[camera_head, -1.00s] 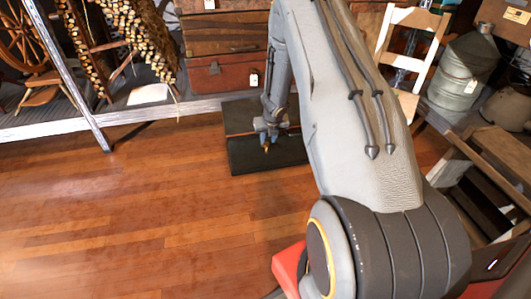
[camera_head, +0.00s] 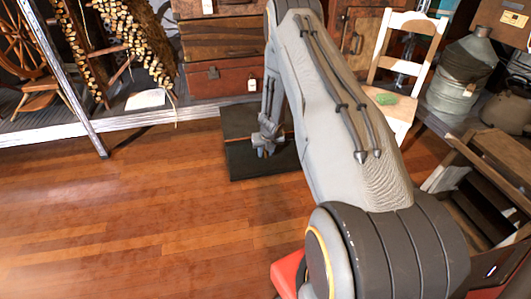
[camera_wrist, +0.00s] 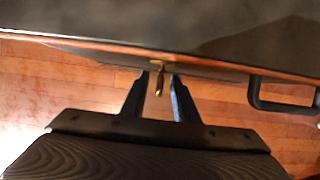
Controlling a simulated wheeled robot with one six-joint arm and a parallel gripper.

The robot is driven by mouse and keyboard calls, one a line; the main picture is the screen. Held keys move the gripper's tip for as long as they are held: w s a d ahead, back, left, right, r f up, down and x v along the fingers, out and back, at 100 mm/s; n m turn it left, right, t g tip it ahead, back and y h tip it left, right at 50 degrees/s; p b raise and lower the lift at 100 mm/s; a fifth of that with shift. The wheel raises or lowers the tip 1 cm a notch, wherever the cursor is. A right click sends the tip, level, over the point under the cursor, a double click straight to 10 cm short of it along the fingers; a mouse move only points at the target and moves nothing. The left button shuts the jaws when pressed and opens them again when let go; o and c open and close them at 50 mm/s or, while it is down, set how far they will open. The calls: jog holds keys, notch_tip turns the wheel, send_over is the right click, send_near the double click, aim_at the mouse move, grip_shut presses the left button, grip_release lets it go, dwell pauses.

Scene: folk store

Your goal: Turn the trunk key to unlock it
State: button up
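The trunk is a low dark case (camera_head: 238,158) on the wooden floor, with a brown band along its edge. In the wrist view its dark lid (camera_wrist: 120,35) fills the top, and a black handle (camera_wrist: 262,103) juts from the side at right. A small brass key (camera_wrist: 159,84) sticks out of that side. My gripper (camera_wrist: 160,82) has one dark finger on each side of the key, with narrow gaps visible, so it looks open around it. In the head view my gripper (camera_head: 264,148) is at the trunk, and the key cannot be made out.
Stacked brown trunks (camera_head: 222,78) stand on a low platform behind. A white chair (camera_head: 405,55) with a green item (camera_head: 386,99) on it, a grey metal can (camera_head: 462,70) and a wooden crate (camera_head: 490,190) are at right. The floor (camera_head: 120,230) at left is clear.

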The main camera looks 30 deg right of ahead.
grip_shut()
